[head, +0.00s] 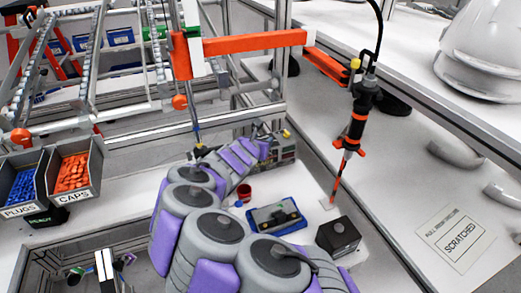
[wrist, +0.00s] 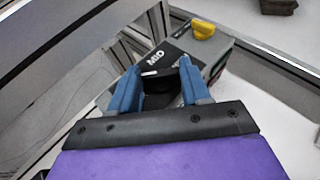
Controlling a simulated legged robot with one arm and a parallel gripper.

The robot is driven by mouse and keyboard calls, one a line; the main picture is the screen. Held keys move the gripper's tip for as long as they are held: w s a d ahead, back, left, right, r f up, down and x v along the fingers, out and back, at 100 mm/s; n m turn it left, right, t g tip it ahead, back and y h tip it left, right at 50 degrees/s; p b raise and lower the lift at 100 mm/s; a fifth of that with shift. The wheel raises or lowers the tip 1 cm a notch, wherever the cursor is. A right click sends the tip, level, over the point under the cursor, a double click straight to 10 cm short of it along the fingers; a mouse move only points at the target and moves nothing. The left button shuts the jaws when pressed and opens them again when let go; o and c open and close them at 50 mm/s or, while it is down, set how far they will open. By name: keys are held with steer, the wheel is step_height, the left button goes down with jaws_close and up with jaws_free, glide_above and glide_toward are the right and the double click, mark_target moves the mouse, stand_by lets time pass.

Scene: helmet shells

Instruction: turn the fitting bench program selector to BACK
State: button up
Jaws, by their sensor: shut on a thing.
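The selector knob (wrist: 161,77) is black with a white mark. It sits between the two blue fingers of my gripper (wrist: 163,86) in the wrist view, and the gripper is shut on it. A white label reading MID (wrist: 156,56) shows just beyond the knob; a BACK label is not readable. The grey selector box (wrist: 214,55) has a yellow button (wrist: 204,28) at its far end. In the head view the box (head: 287,149) stands at the far end of my arm, which hides the knob.
A blue tray (head: 295,224) and a dark box (head: 338,236) stand nearer on the bench. A hanging screwdriver (head: 356,130) is at the right. Bins of plugs (head: 22,185) and caps (head: 73,172) are at the left. White helmet shells (head: 487,50) lie on the right shelf.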

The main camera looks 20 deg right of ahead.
steer(key=shift+n+t+y+b, duration=0.3)
steer(key=shift+n+b, duration=0.1)
steer(key=shift+b, duration=1.3)
steer(key=shift+r, duration=0.1)
steer(key=o, duration=1.1)
steer(key=shift+c, duration=0.2)
